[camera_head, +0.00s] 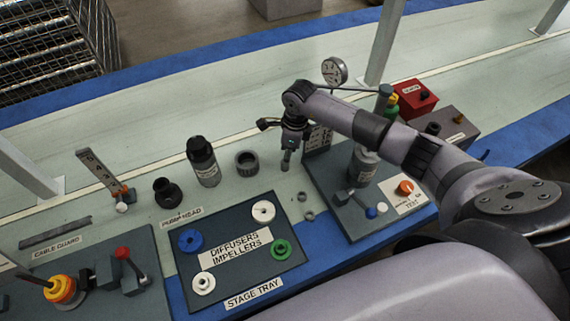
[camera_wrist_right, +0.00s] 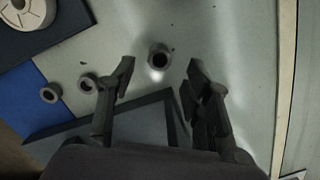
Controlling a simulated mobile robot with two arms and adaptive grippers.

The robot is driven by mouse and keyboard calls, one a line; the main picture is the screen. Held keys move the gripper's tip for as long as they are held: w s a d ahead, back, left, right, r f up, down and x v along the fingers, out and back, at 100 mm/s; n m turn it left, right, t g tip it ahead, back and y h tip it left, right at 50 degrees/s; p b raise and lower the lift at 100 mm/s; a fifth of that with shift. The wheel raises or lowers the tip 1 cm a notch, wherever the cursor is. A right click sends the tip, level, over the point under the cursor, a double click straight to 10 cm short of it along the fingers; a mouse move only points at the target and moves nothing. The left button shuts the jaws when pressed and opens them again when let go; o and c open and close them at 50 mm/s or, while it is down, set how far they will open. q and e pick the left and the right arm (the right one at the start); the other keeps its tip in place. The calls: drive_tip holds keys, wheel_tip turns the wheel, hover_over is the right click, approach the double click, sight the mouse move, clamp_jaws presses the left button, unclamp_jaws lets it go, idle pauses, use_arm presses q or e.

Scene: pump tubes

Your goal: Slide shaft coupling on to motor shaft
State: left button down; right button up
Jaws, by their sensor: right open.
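A small grey upright cylinder, which looks like the shaft coupling (camera_head: 286,161), stands on the table below my right gripper (camera_head: 287,143). In the right wrist view the coupling (camera_wrist_right: 159,56) shows from above with a dark bore, just beyond the fingertips and roughly between them. The right gripper (camera_wrist_right: 157,72) is open with nothing between its fingers. A dark grey cylinder that may be the motor (camera_head: 362,165) stands on the right fixture plate, partly behind my right arm. I cannot make out its shaft. My left gripper is not in view.
Two small grey rings (camera_head: 309,215) lie near the right fixture plate (camera_head: 335,222). The stage tray (camera_head: 240,283) holds coloured discs. A dark bottle (camera_head: 203,163) and a wide ring (camera_head: 247,163) stand left of the gripper. A dial gauge (camera_head: 334,71) stands behind.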

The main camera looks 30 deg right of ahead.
drive_tip(key=f, duration=0.4)
drive_tip(key=shift+w+a+f, duration=0.2)
drive_tip(key=shift+a+f, duration=0.15)
clamp_jaws()
